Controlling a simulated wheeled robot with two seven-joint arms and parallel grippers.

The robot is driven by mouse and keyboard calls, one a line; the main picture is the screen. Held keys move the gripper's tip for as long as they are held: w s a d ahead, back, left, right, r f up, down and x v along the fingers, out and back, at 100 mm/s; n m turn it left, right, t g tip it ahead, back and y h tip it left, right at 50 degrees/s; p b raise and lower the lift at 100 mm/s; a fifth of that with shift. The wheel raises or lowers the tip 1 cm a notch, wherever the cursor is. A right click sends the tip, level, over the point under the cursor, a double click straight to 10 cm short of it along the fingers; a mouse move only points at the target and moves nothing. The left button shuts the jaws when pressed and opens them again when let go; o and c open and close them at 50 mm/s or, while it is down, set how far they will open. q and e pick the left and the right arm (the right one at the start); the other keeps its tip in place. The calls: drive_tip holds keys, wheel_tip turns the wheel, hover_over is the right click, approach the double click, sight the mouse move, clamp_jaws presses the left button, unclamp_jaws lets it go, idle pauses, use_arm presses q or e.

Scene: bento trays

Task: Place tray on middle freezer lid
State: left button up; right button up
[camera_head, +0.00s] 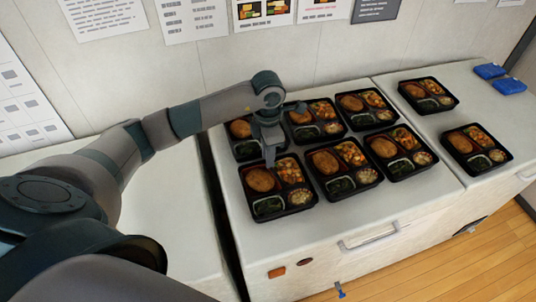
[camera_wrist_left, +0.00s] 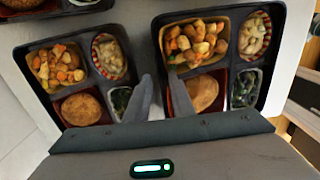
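Several black bento trays with fried patties, mixed vegetables and greens stand in two rows on the middle freezer lid (camera_head: 320,228). My left gripper (camera_head: 270,160) points down between the front-left tray (camera_head: 287,213) and the back-left tray. In the left wrist view its two fingers (camera_wrist_left: 160,95) are apart, with a narrow gap between them. The rim of the right-hand tray (camera_wrist_left: 277,45) runs between the fingers; another tray (camera_wrist_left: 42,95) lies at left. I cannot tell whether the fingers touch the rim. My right gripper is not in view.
The right lid (camera_head: 440,125) holds two trays, at its back (camera_head: 428,108) and front (camera_head: 480,170), plus blue items (camera_head: 508,86) in the far corner. The left lid (camera_head: 185,225) looks bare where visible. A wall with papers stands behind.

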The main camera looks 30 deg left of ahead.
use_arm(q)
drive_tip(key=shift+r, duration=0.2)
drive_tip(key=shift+r, duration=0.4)
wheel_tip(320, 180, up, 11)
drive_tip(key=b, duration=0.4)
drive_tip(key=shift+r, duration=0.15)
idle(0.4)
